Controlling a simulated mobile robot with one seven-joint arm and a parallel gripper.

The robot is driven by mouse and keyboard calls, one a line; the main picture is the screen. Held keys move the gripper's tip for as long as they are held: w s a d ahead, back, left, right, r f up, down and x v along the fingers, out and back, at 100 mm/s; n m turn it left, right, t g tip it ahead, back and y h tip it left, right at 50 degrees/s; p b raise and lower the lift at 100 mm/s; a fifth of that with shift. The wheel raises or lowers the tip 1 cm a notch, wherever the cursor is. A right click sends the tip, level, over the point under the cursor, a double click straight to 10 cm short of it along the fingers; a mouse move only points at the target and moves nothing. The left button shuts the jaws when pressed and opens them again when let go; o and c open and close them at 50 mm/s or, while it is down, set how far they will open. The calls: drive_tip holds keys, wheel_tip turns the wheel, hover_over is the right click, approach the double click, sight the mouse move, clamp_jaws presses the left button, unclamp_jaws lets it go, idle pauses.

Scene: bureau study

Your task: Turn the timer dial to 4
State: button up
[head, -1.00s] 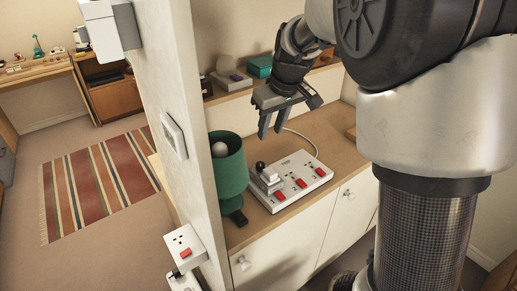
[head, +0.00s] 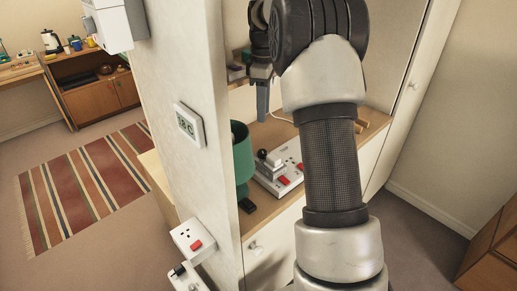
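No numbered timer dial can be made out in the head view. A grey stepped block with a round black knob (head: 263,154) sits on the white socket strip (head: 289,179), which lies on the wooden counter behind the wall's edge. Whether this knob is the timer dial, I cannot tell. My gripper (head: 262,117) hangs fingers down above the counter, above and apart from the block. It is seen edge-on and partly hidden by my arm, so the finger gap does not show. Nothing is visible in it.
The wall end carries a small display (head: 188,124), a white box (head: 115,22) and a socket with a red switch (head: 193,240). A green lamp (head: 243,157) stands beside the strip. Brown drawers (head: 487,245) stand at right. Floor by the striped rug (head: 85,190) is clear.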

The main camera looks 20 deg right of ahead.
sight(263, 151)
wheel_tip(263, 151, down, 15)
drive_tip(key=shift+a+f, duration=0.1)
drive_tip(key=shift+c, duration=0.5)
drive_tip(key=c, duration=0.7)
